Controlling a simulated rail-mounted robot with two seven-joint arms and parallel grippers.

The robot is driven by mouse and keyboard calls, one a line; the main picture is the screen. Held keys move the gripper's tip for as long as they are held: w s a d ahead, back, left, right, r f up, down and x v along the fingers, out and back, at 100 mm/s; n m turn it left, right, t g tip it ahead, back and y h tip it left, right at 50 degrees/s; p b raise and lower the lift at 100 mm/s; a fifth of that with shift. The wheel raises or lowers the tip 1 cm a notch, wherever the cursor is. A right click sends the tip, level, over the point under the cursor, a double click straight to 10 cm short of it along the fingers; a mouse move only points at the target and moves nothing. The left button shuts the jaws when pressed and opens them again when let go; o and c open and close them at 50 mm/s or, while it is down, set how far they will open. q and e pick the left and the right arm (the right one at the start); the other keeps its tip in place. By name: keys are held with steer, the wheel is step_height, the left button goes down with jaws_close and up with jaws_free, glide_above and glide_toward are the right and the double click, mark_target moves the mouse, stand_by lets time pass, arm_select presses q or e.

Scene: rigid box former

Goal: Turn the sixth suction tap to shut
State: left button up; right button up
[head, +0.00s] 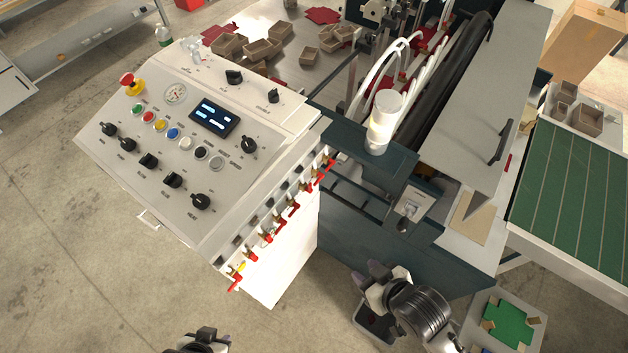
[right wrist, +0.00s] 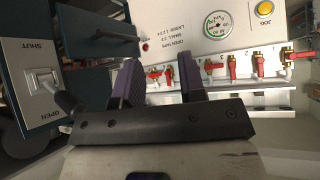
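A row of brass suction taps with red handles runs along the lower edge of the sloped console. In the head view it goes from the near tap (head: 235,282) to the far tap (head: 325,172). In the right wrist view several handles hang down, such as this tap (right wrist: 232,69). The leftmost tap (right wrist: 155,74) shows between my right fingers, its handle more sideways. I cannot read which number it bears. My right gripper (head: 367,274) is open and apart from the taps; its purple fingers show in the wrist view (right wrist: 158,64). My left gripper (head: 207,336) is at the bottom edge, its fingers unclear.
A lever switch marked SHUT and OPEN (right wrist: 42,82) stands left of my right gripper. The console (head: 180,140) carries knobs and buttons. A dark machine frame (head: 350,240) and a green conveyor (head: 575,200) lie to the right. Floor in front of the console is free.

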steer(key=w+a+r+n+y, duration=0.3)
steer(key=w+r+y, duration=0.15)
steer(key=w, duration=0.25)
steer(key=n+y, duration=0.1)
glide_toward(310, 184)
steer(key=p+x, duration=0.2)
steer(key=x, duration=0.6)
steer(key=shift+w+a+f, duration=0.1)
steer(key=shift+w+a, duration=0.05)
jaws_close()
steer(key=shift+p, duration=0.3)
